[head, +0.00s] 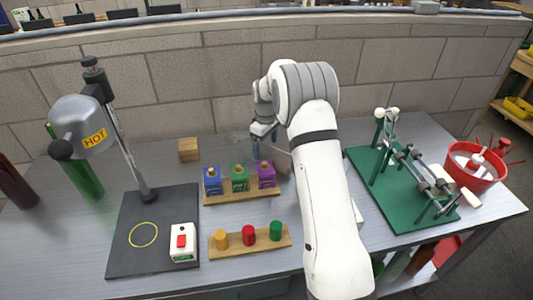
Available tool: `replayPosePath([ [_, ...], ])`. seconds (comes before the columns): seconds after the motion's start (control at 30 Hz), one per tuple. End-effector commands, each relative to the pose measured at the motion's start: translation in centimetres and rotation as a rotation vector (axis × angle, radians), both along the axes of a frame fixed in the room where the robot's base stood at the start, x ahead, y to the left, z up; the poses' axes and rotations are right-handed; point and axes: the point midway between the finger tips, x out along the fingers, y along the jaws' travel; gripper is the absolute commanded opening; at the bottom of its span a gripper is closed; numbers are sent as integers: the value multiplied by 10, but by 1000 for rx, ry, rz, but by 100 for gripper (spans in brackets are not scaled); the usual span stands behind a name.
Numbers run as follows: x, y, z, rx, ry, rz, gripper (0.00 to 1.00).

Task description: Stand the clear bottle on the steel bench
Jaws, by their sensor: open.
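The steel bench (70,250) is a grey metal top running across the head view. A faint, see-through shape, probably the clear bottle (237,140), shows behind the coloured blocks, just left of my gripper. Its outline is too pale to tell whether it stands or lies. My gripper (260,148) is open, low over the back middle of the bench, close to that shape. I cannot tell whether they touch. My white arm hides part of the bench behind and right of the gripper.
Blue, green and purple blocks (239,179) sit on a wooden strip in front of the gripper. A coloured-cap rack (249,237) lies nearer. A heat lamp (82,127) and green bottle (86,178) stand left, a green jig (405,215) and red bucket (488,183) right.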

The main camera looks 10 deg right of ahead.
Motion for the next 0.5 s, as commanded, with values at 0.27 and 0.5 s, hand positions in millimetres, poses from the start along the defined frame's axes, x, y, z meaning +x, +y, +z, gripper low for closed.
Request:
replayPosePath([
  [0.27,1,0,-36,0,1,-1,91],
  [0.5,1,0,-39,0,0,-2,91],
])
